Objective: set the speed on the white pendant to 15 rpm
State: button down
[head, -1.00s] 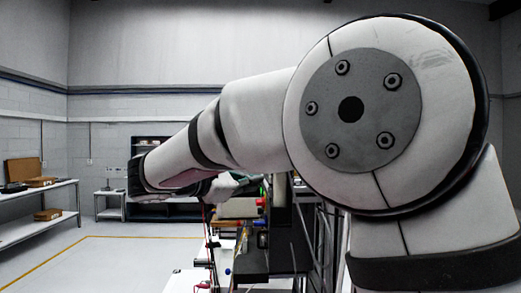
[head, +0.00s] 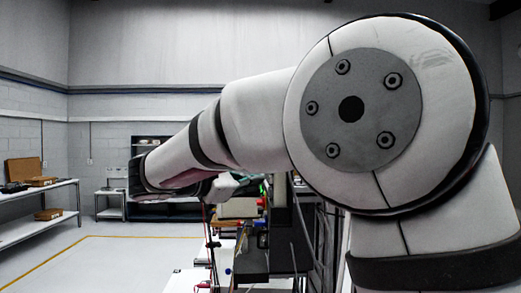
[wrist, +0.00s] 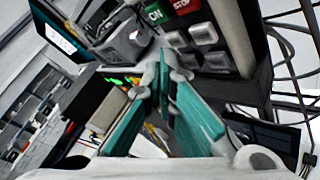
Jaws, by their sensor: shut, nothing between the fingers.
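A panel with a white edge (wrist: 232,30), which looks like the white pendant, is at the top of the wrist view. It carries a green ON button (wrist: 155,13), a red STOP button (wrist: 184,5) and several pale grey buttons (wrist: 204,33). My gripper (wrist: 160,72), with teal-sided fingers, is shut and empty. In the picture its tips are just below and left of the pale buttons; I cannot tell whether they touch. No speed reading is legible. In the head view my arm hides the gripper and most of the panel.
A lit screen (wrist: 55,33) is at the upper left of the wrist view. Dark cables (wrist: 285,60) hang at the right. In the head view a cluttered bench (head: 187,281) stands beyond my arm, a shelf table (head: 40,225) at the left. Floor between them is clear.

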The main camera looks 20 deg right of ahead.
jog(key=shift+s+d, duration=0.15)
jog(key=shift+d, duration=0.45)
dwell(0.4)
jog(key=shift+a, duration=0.6)
jog(key=w+a+b, duration=0.1)
jog(key=w+a, duration=0.1)
jog(key=a, duration=0.3)
jog(key=shift+a, duration=0.35)
dwell(1.0)
